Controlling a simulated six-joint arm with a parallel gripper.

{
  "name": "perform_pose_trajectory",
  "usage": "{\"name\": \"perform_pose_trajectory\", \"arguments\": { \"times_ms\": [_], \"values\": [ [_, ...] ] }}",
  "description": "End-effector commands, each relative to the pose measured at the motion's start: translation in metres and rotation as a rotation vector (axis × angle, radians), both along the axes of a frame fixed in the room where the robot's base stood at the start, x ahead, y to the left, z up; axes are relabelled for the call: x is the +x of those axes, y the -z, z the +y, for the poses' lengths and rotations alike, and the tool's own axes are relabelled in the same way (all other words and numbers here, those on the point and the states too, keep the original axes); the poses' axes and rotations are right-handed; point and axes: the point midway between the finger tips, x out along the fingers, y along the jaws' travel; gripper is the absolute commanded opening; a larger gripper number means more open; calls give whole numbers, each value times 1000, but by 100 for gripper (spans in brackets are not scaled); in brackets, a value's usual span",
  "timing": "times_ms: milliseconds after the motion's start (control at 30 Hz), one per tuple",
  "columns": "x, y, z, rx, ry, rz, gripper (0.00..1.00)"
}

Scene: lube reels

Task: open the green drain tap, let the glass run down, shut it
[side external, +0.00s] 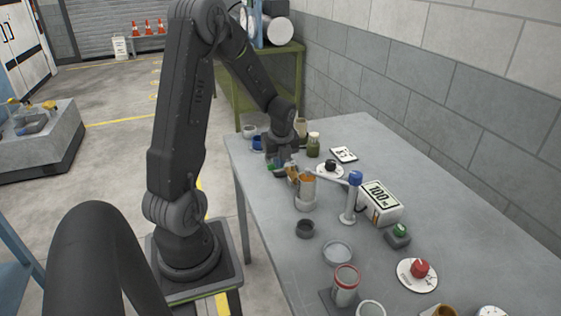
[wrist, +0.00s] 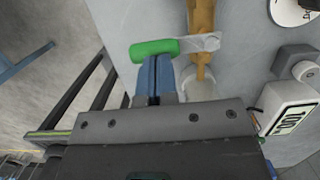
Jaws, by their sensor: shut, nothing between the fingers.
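The green drain tap handle (wrist: 155,48) lies crosswise just past my fingertips in the wrist view. A small green part of it shows beside my gripper in the side view (side external: 271,166). A clear fitting joins it to an amber-filled glass (wrist: 200,18). The glass (side external: 307,187) stands in a pale holder in the side view, partly hidden by my gripper. My gripper (wrist: 154,66) has its blue fingers shut together with nothing between them. The tips are at the handle's near edge; I cannot tell whether they touch it. The liquid level is not clear.
A white box reading 100 (side external: 380,202), a blue-topped post (side external: 353,195) and a green button (side external: 399,233) stand to the right. A dark cup (side external: 304,228), a clear dish (side external: 338,251), and a red knob (side external: 419,268) are nearer.

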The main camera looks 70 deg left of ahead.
Motion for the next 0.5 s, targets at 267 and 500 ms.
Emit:
{"name": "perform_pose_trajectory", "arguments": {
  "times_ms": [267,500],
  "values": [
    [-1,0,4,0,-2,0,0],
    [-2,0,10,-1,69,1,0]
  ]
}}
